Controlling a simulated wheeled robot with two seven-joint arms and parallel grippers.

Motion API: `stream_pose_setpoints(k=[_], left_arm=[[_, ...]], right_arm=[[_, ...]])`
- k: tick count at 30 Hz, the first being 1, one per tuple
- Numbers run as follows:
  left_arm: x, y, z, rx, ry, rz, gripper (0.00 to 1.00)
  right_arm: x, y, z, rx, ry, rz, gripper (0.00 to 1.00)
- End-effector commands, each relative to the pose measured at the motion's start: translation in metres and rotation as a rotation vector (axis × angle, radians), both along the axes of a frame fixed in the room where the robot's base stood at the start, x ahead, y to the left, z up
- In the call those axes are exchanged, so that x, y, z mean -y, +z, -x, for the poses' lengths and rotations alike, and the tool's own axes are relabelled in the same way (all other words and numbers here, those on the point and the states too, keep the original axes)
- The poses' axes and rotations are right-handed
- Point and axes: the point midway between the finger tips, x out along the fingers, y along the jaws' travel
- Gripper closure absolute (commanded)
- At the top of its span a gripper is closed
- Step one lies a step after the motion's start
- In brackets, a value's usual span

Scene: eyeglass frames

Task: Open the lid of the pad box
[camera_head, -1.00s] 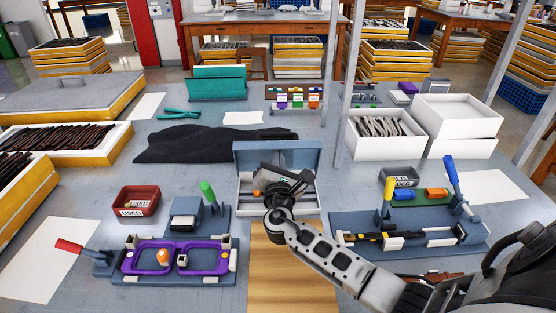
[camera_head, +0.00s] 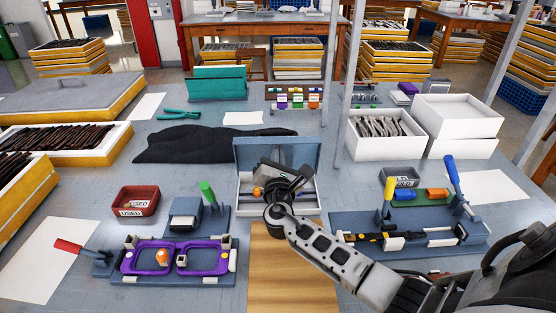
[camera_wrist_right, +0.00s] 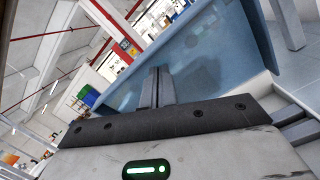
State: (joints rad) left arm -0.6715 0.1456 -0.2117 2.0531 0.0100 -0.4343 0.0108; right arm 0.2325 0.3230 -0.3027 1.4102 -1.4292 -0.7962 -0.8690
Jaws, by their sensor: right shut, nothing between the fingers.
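The pad box (camera_head: 246,205) stands in the middle of the table, a pale box with a blue-grey lid (camera_head: 306,150). The lid stands raised at the back of the box, its inner face toward me. My right gripper (camera_head: 270,172) is over the box, in front of the lid, shut and empty. In the right wrist view its closed fingers (camera_wrist_right: 157,88) lie close against the blue lid (camera_wrist_right: 215,55); I cannot tell whether they touch it. My gripper and wrist hide much of the box's inside. My left gripper is not in view.
A purple frame (camera_head: 175,258) sits in a fixture at the front left, near a red USED bin (camera_head: 136,201). Another fixture (camera_head: 410,234) is at the right. Black cloth (camera_head: 205,144) lies behind left; white boxes (camera_head: 385,148) and a metal post stand behind right.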

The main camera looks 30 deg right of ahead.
Motion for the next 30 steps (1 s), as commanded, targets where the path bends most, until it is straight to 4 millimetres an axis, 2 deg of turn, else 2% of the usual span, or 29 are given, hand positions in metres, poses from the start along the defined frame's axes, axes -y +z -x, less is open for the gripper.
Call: stream_pose_setpoints(k=[30], left_arm=[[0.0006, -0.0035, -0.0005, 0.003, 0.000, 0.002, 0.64]], right_arm=[[0.0059, 0.0010, -0.0091, -0.001, 0.000, 0.001, 1.00]])
